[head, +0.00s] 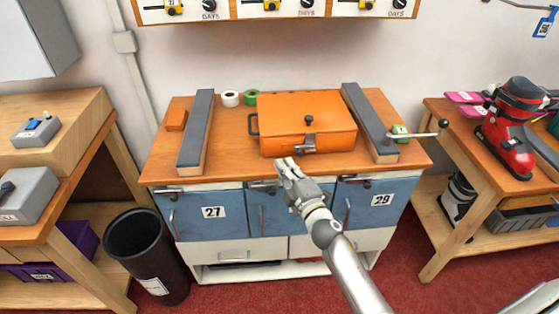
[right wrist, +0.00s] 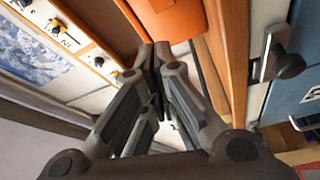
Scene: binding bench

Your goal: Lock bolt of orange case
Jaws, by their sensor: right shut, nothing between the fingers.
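The orange case (head: 280,121) lies closed on the wooden bench, with a dark knob on its lid and a dark handle at its left side. Its grey metal bolt (head: 306,144) is on the front face; the bolt's position is too small to tell. My right gripper (head: 283,163) is shut and empty, just in front of the case and a little left of and below the bolt. Contact cannot be told. In the right wrist view the closed fingers (right wrist: 153,58) point toward the orange case (right wrist: 172,20); the bolt is not clear there. My left gripper is not in view.
Two grey-topped rails (head: 197,128) (head: 369,122) flank the case, and a lever with a ball end (head: 442,124) sticks out at right. White and green tape rolls (head: 230,98) lie behind. Below are blue doors (head: 230,226) with latches. A black bin (head: 148,258) stands at left.

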